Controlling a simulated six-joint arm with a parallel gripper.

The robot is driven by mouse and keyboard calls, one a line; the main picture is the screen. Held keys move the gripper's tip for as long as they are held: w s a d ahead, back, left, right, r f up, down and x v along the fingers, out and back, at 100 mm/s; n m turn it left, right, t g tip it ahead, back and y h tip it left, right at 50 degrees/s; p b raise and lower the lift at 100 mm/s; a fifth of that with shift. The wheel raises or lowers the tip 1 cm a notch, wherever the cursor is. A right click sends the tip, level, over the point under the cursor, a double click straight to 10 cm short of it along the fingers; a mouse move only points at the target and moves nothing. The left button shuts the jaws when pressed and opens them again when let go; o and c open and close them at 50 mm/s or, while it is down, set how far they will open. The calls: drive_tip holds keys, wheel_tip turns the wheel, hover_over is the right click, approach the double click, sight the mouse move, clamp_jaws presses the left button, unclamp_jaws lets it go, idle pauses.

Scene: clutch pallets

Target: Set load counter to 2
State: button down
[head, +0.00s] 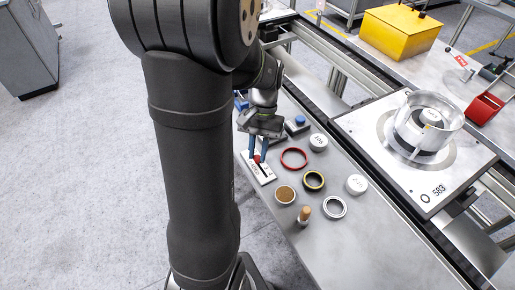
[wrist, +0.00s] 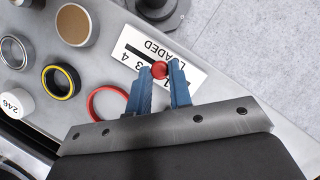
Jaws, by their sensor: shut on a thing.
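The load counter is a white plate (head: 268,179) marked LOADED, lying on the grey bench and also showing in the wrist view (wrist: 192,62). It has a dark slot and a row of digits; 3 and 4 are readable, upside down in the wrist view. A round red knob (wrist: 160,70) sits at the slot, on the side of the 3 away from the 4. My gripper (wrist: 161,75) is shut on this knob, one blue finger on each side. The fingers hide the plate beside the knob, so the exact digit at the knob cannot be told.
A red ring (head: 294,158), yellow-black ring (head: 313,181), silver ring (head: 335,207), brown-topped disc (head: 285,194), wooden-topped peg (head: 304,214) and white labelled discs (head: 356,184) stand nearby. A pallet (head: 437,178) with a metal housing lies right.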

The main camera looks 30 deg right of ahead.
drive_tip(key=shift+s, duration=0.35)
drive_tip(key=c, duration=1.3)
unclamp_jaws()
drive_tip(key=shift+w, duration=0.1)
drive_tip(key=v, duration=1.7)
drive_tip(key=shift+r, duration=0.2)
drive_tip(key=x, duration=1.7)
drive_tip(key=shift+f, duration=0.3)
drive_tip(key=shift+w, duration=0.2)
